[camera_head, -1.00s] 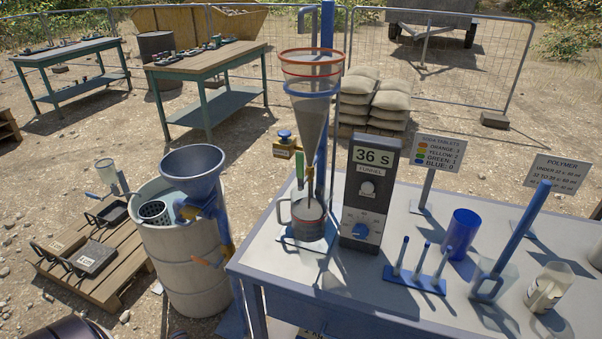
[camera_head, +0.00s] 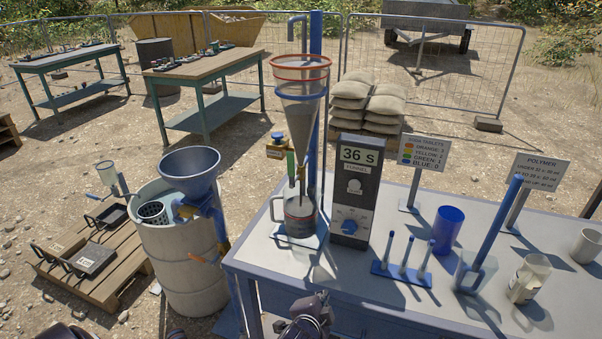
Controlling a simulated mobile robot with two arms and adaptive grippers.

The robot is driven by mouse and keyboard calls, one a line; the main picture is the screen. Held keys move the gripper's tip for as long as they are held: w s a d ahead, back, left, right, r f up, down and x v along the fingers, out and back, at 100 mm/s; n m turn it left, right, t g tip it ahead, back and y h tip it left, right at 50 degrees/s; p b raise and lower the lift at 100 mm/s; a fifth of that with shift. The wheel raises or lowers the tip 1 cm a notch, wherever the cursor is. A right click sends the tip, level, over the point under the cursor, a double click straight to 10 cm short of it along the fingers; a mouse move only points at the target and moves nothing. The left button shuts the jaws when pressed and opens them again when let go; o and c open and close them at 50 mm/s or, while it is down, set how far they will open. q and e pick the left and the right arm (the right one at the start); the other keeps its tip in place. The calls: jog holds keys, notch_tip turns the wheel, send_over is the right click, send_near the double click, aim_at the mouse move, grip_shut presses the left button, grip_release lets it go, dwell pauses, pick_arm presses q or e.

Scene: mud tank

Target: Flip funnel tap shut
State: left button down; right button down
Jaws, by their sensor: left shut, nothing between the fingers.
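The clear funnel (camera_head: 301,115) with an orange rim hangs in a blue ring on a stand on the blue-grey table. It holds grey mud. Its tap has a green handle (camera_head: 291,165), upright beside the funnel's narrow lower end. A clear jug (camera_head: 300,215) with a red mark stands below the outlet and holds grey mud. The timer (camera_head: 356,190), labelled FUNNEL, reads 36 S. My left gripper (camera_head: 322,302) is at the bottom edge, in front of the table, shut and empty. It is well below the tap and apart from it. My right gripper is not identifiable.
A barrel (camera_head: 180,265) with a blue-grey hopper (camera_head: 190,172) stands left of the table. Right of the timer are a blue rack (camera_head: 402,275), a blue cup (camera_head: 446,228), jugs and two signs. The table's front edge lies between my left gripper and the jug.

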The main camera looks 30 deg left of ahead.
aim_at(291, 170)
pick_arm(q)
jog(key=w+a+r+m+t+y, duration=0.1)
jog(key=a+r, duration=0.1)
jog(key=r, duration=0.7)
jog(key=w+a+r+m+t+y, duration=0.1)
jog(key=a+r+t+y, duration=0.1)
jog(key=r, duration=0.8)
jog(key=w+a+r+m+t+y, duration=0.1)
jog(key=w+a+r+y, duration=0.1)
jog(key=r, duration=0.8)
jog(key=shift+a+t, duration=0.4)
jog(key=shift+a, duration=0.35)
pick_arm(e)
jog(key=shift+s+d+r, duration=0.15)
jog(key=shift+s+d, duration=0.15)
jog(key=shift+d, duration=0.1)
pick_arm(q)
jog(key=shift+w+f, duration=0.1)
jog(key=shift+w, duration=0.1)
